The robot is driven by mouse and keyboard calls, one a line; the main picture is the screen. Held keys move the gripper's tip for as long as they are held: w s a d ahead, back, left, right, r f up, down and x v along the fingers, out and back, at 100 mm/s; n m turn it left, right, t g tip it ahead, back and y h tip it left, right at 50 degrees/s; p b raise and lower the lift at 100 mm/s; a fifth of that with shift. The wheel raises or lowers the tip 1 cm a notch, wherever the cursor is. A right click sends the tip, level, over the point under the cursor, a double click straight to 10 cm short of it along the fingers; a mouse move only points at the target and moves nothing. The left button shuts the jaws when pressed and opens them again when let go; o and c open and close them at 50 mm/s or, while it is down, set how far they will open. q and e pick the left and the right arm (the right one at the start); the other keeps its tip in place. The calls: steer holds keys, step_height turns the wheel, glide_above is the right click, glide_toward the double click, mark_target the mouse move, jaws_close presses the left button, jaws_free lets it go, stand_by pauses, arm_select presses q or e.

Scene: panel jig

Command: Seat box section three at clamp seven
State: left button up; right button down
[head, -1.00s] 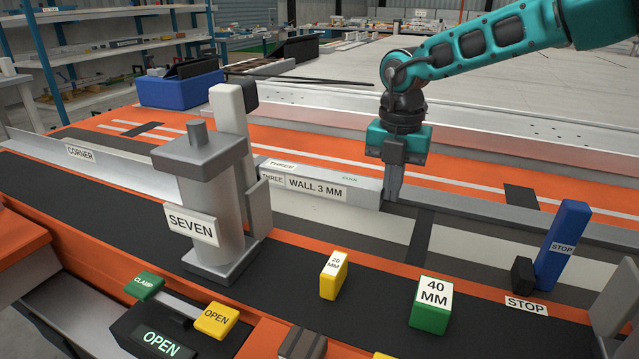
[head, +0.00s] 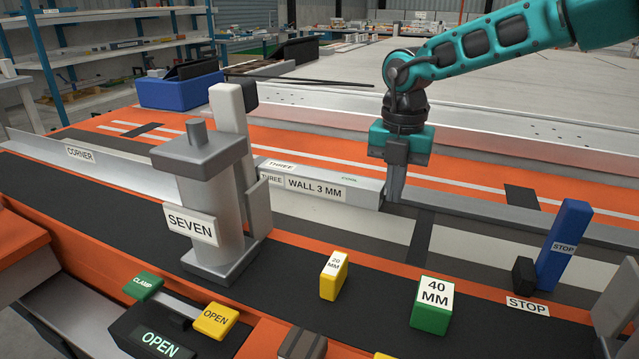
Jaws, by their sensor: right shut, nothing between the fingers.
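Box section three (head: 320,187), a grey bar labelled "THREE" and "WALL 3 MM", lies along the back rail; its left part is hidden behind clamp seven. Clamp seven (head: 212,205) is a grey cylinder unit labelled "SEVEN", with an upright pale post behind it. My right gripper (head: 396,198) points down, shut and empty, at the right end of the box section; I cannot tell whether it touches it. The clamp's control box (head: 160,342) reads "OPEN", with a green "CLAMP" button (head: 143,286) and a yellow "OPEN" button (head: 215,319). My left gripper is not in view.
A yellow 20 MM block (head: 333,277) and a green 40 MM block (head: 431,307) stand on the black strip. A blue stop (head: 564,245) stands at the right. A rail labelled "CORNER" (head: 110,162) runs at the left. A blue bin (head: 180,91) sits at the back.

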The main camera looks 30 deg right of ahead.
steer(key=shift+s+d, duration=0.25)
steer(key=shift+s, duration=0.15)
step_height(320, 180, up, 8)
steer(key=p, duration=0.4)
steer(key=shift+p, duration=0.35)
stand_by(0.5)
